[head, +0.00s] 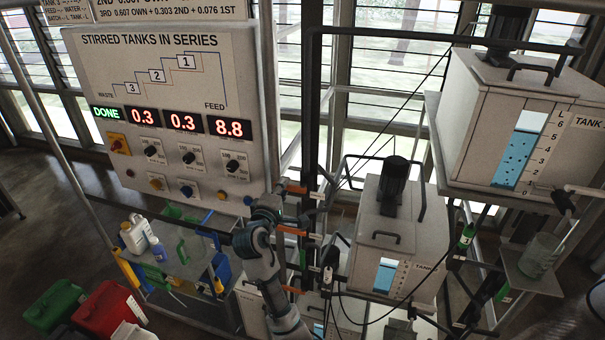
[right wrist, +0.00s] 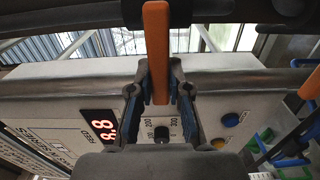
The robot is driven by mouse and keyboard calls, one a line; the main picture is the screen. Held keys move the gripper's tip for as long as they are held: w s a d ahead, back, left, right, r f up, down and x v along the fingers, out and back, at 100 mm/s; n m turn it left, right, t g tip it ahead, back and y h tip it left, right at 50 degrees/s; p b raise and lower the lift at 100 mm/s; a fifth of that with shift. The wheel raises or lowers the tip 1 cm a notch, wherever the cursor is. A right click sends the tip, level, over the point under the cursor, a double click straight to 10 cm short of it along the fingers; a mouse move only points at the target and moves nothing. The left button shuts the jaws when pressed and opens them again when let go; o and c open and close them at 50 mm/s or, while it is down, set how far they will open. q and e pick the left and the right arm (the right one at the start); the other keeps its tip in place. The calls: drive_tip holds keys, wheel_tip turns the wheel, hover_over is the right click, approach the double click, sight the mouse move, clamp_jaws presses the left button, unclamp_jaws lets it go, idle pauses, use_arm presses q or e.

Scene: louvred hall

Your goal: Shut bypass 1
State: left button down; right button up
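Orange valve levers stand on the dark pipework right of the panel in the head view: an upper lever (head: 297,189), a middle lever (head: 292,231) and a lower lever (head: 291,289). No label marking bypass 1 is readable. My right gripper (head: 285,199) is at the upper lever, partly hidden by its own wrist. In the right wrist view an orange lever (right wrist: 156,40) runs between the fingertips of my right gripper (right wrist: 158,82), which sit close against both its sides. My left gripper is in neither view.
The panel (head: 165,75) shows DONE, 0.3, 0.3 and 8.8, with knobs and buttons below. Tanks (head: 400,240) stand right of the pipework, with hanging cables. A bench (head: 190,265) with bottles stands lower left, beside red (head: 100,308) and green (head: 55,305) cans.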

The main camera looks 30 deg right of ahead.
drive_tip(key=o, duration=0.5)
drive_tip(key=shift+w+a+f, duration=0.1)
drive_tip(key=shift+w+f, duration=0.05)
drive_tip(key=shift+w, duration=0.05)
drive_tip(key=shift+s+a, duration=0.1)
drive_tip(key=v, duration=0.7)
drive_tip(key=v, duration=0.7)
drive_tip(key=shift+a, duration=0.3)
